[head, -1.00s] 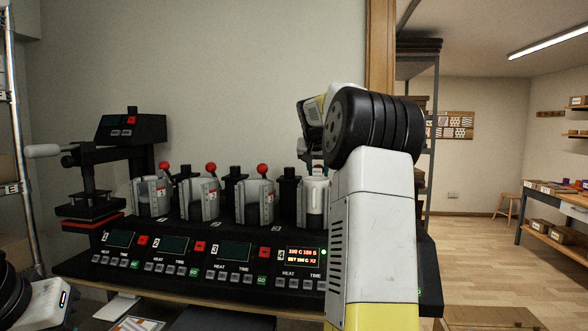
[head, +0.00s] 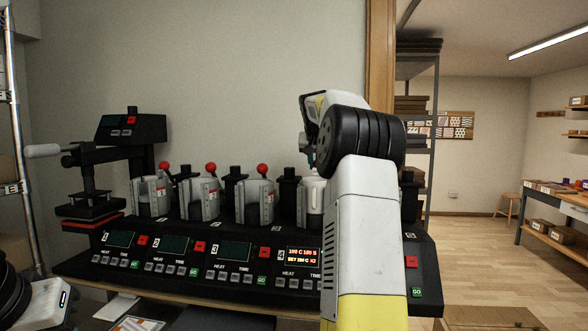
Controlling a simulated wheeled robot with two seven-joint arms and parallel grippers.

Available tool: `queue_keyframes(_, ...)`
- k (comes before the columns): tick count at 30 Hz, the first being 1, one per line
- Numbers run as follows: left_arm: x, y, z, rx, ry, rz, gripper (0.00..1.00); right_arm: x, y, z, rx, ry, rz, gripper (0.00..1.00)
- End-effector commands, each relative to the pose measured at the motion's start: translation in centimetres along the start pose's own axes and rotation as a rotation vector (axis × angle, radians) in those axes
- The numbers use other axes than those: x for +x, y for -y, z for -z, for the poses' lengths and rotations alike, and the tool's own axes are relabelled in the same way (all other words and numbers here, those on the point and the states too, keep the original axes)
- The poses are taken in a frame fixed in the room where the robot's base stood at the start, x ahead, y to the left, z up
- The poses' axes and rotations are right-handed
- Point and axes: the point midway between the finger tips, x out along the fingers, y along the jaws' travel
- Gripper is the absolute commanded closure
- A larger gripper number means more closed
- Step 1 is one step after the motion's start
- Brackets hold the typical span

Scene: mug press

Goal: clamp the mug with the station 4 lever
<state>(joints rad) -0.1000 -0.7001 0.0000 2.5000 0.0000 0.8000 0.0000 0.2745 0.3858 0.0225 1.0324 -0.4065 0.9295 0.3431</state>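The mug press (head: 225,228) stands on the bench with several clamp stations in a row. The station 4 clamp (head: 301,205) is at the right end, with a white mug (head: 314,192) in it, upright. My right arm covers the right side of this clamp. The station 4 lever is hidden behind my arm. My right gripper (head: 308,148) is above station 4; its fingers are mostly hidden by my wrist, so its opening cannot be told. My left arm shows only at the lower left edge, and its gripper is out of view.
Red-knobbed levers stand at station 1 (head: 167,168), station 2 (head: 211,168) and station 3 (head: 262,169), close to the left of station 4. The station 4 display (head: 303,255) is lit orange. A flat heat press (head: 95,190) stands at the left.

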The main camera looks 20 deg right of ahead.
Motion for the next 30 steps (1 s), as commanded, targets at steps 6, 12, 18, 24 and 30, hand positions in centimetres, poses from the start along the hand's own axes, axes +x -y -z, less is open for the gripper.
queue_keyframes(6, 0.0, 0.0, 0.0, 0.0, 0.0, 0.0, 1.0, 0.7, 0.0, 1.2, 0.002, -0.003, 0.001, 0.85)
queue_keyframes(12, 0.0, 0.0, 0.0, 0.0, 0.0, 0.0, 1.0, 1.3, 0.0, 2.2, 0.001, -0.002, 0.0, 0.85)
queue_keyframes(18, 0.0, 0.0, 0.0, 0.0, 0.0, 0.0, 1.0, 1.4, 0.0, 2.5, 0.001, -0.002, 0.001, 0.85)
queue_keyframes(24, 0.0, 0.0, 0.0, 0.0, 0.0, 0.0, 1.0, 1.4, 0.0, 2.5, 0.001, -0.002, 0.001, 0.85)
queue_keyframes(30, 0.0, 0.0, 0.0, 0.0, 0.0, 0.0, 1.0, 2.0, 0.0, 3.1, 0.001, -0.003, 0.001, 0.85)
